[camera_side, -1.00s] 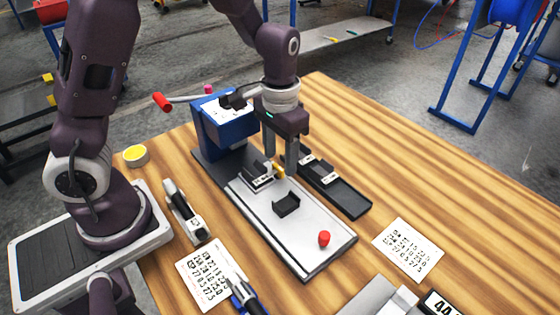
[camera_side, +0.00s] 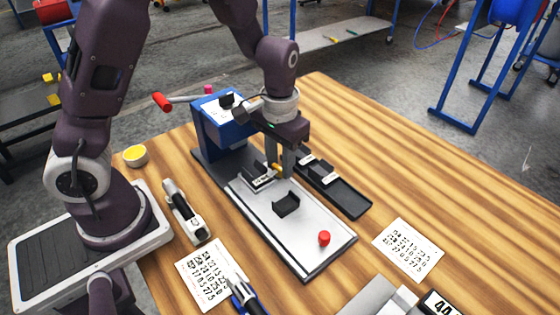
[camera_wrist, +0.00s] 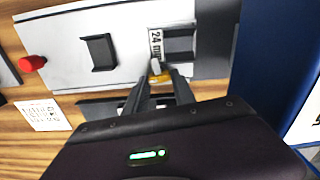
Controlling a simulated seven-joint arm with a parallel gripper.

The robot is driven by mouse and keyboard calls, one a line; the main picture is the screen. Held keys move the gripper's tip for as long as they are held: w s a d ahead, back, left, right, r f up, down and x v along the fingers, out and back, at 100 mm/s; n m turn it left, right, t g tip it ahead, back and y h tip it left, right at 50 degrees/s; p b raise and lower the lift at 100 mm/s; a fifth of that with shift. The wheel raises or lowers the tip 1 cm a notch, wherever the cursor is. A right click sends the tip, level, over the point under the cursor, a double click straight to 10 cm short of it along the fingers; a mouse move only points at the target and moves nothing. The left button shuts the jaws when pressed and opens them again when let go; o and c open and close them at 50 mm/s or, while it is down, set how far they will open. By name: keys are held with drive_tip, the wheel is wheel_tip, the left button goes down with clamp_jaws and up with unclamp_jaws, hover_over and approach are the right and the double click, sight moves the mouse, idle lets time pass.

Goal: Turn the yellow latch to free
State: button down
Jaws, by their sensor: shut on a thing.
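The yellow latch (camera_side: 277,169) is beside the dark block marked "24 mm" on the pale plate (camera_side: 322,238). It also shows in the wrist view (camera_wrist: 159,77), with a pale end pointing towards the block. My gripper (camera_side: 281,172) reaches down over the plate, its fingers shut on the latch. In the wrist view, the fingertips of my gripper (camera_wrist: 159,75) sit on either side of the yellow part. The fingers partly hide the latch in the side view.
A dark bracket (camera_side: 286,204) and a red knob (camera_side: 324,238) stand on the plate. A blue housing (camera_side: 222,130) with a red-ended lever stands behind. A black tray (camera_side: 340,190) lies to the right. The table's right side is mostly clear.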

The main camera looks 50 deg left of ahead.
drive_tip(key=c, duration=1)
unclamp_jaws()
drive_tip(key=shift+c, duration=0.2)
wheel_tip(320, 180, up, 7)
drive_tip(key=shift+r, duration=0.1)
